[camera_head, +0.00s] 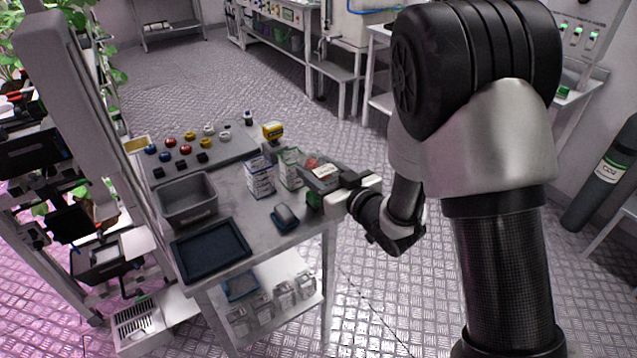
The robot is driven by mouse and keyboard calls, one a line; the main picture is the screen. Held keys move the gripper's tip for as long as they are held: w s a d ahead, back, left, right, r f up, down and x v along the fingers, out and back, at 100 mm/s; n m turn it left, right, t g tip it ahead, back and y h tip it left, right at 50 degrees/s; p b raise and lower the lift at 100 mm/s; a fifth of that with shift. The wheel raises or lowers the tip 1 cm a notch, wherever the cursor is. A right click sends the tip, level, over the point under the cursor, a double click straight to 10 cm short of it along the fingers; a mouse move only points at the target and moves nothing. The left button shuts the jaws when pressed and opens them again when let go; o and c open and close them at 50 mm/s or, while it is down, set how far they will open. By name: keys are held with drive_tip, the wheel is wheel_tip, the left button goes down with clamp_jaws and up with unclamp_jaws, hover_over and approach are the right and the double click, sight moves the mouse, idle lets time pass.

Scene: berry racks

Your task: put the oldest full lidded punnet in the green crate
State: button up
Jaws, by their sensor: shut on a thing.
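My gripper (328,183) is over the right end of the grey bench, reaching in from the right. It is shut on a small punnet (322,169) with red showing inside and a pale label on top. The gripper and wrist hide part of the punnet, and any date on its label is too small to read. A small dark green patch (314,200) shows just below the gripper; I cannot tell what it belongs to. I cannot make out a green crate in this view.
On the bench stand a grey bin (188,201), a dark tray (211,252), a blue-and-white carton (260,179), a green-and-white carton (290,168) and a small dark blue object (286,218). A board with several coloured knobs lies behind. Several clear containers sit on the lower shelf.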

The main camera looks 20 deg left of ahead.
wheel_tip(320, 180, down, 3)
drive_tip(key=shift+f, duration=0.1)
drive_tip(key=shift+f+b, duration=0.3)
drive_tip(key=shift+b, duration=0.3)
drive_tip(key=shift+f, duration=0.2)
drive_tip(key=o, duration=1.1)
